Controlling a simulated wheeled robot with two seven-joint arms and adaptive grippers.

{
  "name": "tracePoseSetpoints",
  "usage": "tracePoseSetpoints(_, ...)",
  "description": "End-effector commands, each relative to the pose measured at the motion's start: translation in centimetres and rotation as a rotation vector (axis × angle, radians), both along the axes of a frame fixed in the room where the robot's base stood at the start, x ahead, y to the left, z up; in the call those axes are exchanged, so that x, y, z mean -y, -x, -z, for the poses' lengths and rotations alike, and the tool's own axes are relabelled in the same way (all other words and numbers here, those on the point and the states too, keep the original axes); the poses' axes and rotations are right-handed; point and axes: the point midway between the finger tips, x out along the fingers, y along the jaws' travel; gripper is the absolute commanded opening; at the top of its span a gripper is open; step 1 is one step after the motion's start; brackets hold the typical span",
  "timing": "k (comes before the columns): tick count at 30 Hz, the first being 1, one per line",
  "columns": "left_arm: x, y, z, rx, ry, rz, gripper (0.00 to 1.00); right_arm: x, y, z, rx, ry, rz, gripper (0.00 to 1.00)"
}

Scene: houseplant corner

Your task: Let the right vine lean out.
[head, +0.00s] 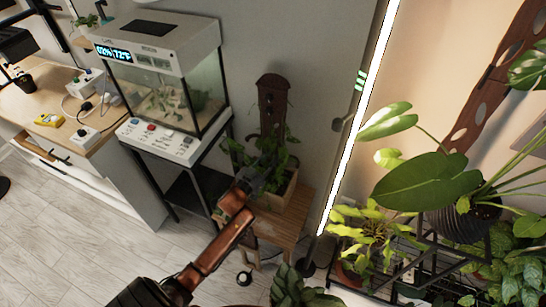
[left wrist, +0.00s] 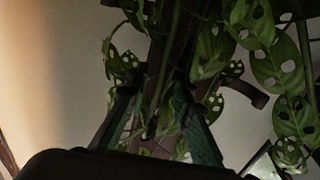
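A potted vine plant (head: 285,160) stands in a wooden box (head: 283,190) on a small wooden stool, with a brown perforated support post (head: 272,98) rising behind it. My left gripper (head: 262,175) reaches in from below, among the leaves in front of the post. In the left wrist view its two dark fingers (left wrist: 160,105) stand apart, with stems and part of the post showing between them; I see no firm grip. Holed vine leaves (left wrist: 275,75) hang to the right of the fingers. Which stem is the right vine is hard to tell in the head view. My right gripper is not in view.
A glass terrarium (head: 175,95) on a dark stand is left of the stool. A bright vertical light strip (head: 365,110) and large-leaved plants (head: 430,183) on a dark rack are to the right. Open floor (head: 90,250) lies at the lower left.

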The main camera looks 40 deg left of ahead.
Motion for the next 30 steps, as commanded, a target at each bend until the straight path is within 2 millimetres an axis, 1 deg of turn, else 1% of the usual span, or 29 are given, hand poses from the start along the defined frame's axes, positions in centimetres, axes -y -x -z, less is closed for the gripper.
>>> tracePoseSetpoints(1,0.03,-0.01,0.02,0.0,0.0,0.0,0.16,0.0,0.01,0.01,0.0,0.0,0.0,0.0)
tracePoseSetpoints(8,0.03,0.0,0.03,0.0,0.0,0.0,0.0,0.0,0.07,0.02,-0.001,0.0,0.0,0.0)
tracePoseSetpoints(24,-0.01,0.05,0.06,-0.001,0.0,0.0,0.0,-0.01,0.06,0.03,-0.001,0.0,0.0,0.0)
tracePoseSetpoints(25,0.81,0.03,0.06,0.0,0.005,0.001,0.0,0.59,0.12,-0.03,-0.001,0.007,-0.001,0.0)
tracePoseSetpoints(26,0.5,0.02,0.09,-0.001,0.002,0.0,0.0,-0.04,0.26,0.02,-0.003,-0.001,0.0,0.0)
tracePoseSetpoints(30,0.88,-0.35,0.03,-0.003,-0.009,0.008,0.0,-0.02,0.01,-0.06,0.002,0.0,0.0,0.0)
